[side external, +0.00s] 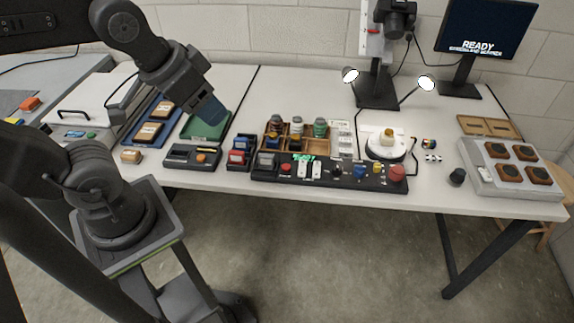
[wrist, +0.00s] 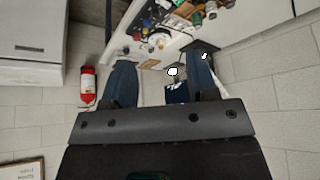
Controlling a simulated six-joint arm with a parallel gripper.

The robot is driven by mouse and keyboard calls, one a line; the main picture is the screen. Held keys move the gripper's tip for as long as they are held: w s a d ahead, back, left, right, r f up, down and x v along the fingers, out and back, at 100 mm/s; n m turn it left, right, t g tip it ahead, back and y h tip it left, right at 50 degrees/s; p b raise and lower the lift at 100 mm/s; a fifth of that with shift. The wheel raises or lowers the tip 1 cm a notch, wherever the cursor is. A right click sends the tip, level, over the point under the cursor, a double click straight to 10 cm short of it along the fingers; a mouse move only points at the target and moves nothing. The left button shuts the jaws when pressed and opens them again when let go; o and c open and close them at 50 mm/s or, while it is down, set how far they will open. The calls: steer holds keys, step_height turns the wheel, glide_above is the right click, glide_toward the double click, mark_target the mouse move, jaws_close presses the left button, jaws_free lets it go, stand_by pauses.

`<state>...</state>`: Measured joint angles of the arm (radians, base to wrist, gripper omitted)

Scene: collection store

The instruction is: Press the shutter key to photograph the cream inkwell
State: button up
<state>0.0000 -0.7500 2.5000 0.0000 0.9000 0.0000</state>
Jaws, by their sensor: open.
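A black control panel (side external: 270,177) lies along the table's front edge. It carries a red button (side external: 286,167), white keys (side external: 309,169), a black knob (side external: 336,171), blue and yellow controls and a large red button (side external: 397,173). I cannot read which is the shutter key. My gripper (side external: 210,108) is high over the green tray at left, away from the panel. Its blue fingers stand apart and empty in the wrist view (wrist: 160,80).
A camera (side external: 397,18) on a stand rises behind the turntable. A monitor (side external: 483,30) reads READY. A wooden box (side external: 268,146) of several jars sits behind the panel. A grey tray (side external: 485,179) with dark blocks is at right. A fire extinguisher (wrist: 87,86) hangs on the wall.

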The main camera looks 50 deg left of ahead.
jaws_close()
stand_by(1.4)
